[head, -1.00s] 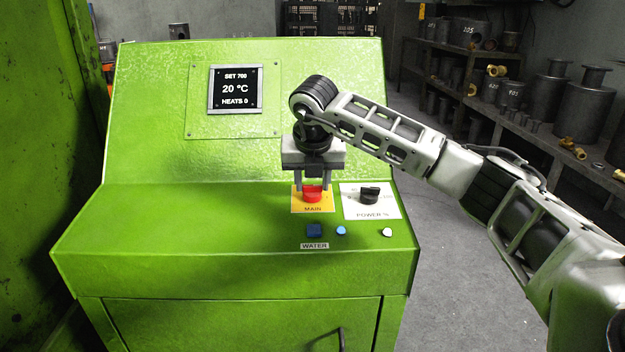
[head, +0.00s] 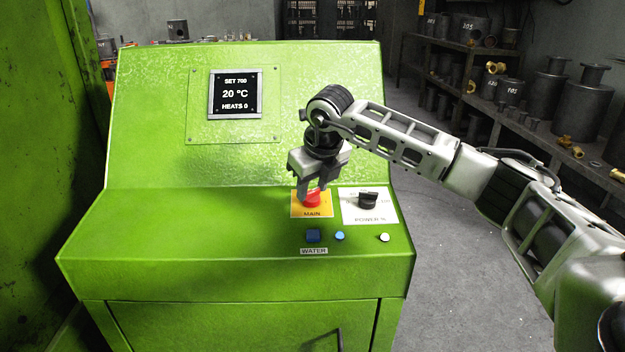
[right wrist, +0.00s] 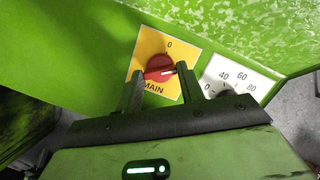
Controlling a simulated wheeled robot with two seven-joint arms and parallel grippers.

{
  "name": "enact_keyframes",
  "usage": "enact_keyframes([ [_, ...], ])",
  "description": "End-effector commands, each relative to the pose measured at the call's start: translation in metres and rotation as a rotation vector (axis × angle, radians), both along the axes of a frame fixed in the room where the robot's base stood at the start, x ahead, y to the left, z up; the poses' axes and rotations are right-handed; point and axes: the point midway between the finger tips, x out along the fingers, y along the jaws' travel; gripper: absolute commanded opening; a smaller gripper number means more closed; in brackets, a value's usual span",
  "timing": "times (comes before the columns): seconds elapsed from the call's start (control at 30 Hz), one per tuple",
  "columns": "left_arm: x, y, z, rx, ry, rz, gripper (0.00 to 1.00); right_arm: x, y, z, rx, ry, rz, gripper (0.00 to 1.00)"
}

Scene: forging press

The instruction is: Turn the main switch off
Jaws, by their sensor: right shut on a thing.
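The main switch is a red knob (head: 313,201) on a yellow plate (head: 298,210) marked MAIN, on the green console's sloping top. My right gripper (head: 311,192) comes down over it from above, with its fingers on either side of the knob, shut on it. In the right wrist view the red knob (right wrist: 158,63) sits between the two fingers (right wrist: 159,74). Its white mark lies toward the right finger, while the plate's 0 is above the knob. The fingers hide part of the plate's lettering. My left gripper is not in view.
A black power dial (head: 368,200) on a white plate is close to the right of the switch. A blue WATER button (head: 313,236) and two small round lamps (head: 340,236) lie in front. The display (head: 235,93) reads 20 °C, HEATS 0.

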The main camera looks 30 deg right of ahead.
Motion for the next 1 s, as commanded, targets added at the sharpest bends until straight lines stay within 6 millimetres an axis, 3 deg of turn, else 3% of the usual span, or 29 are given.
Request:
enact_keyframes([
  [0.6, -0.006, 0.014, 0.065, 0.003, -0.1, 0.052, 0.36, 0.001, -0.003, 0.003, -0.075, 0.05, 0.572, 0.15],
  [1.0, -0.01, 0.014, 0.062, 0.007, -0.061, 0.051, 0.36, 0.002, -0.004, 0.003, -0.116, 0.072, 0.865, 0.15],
])
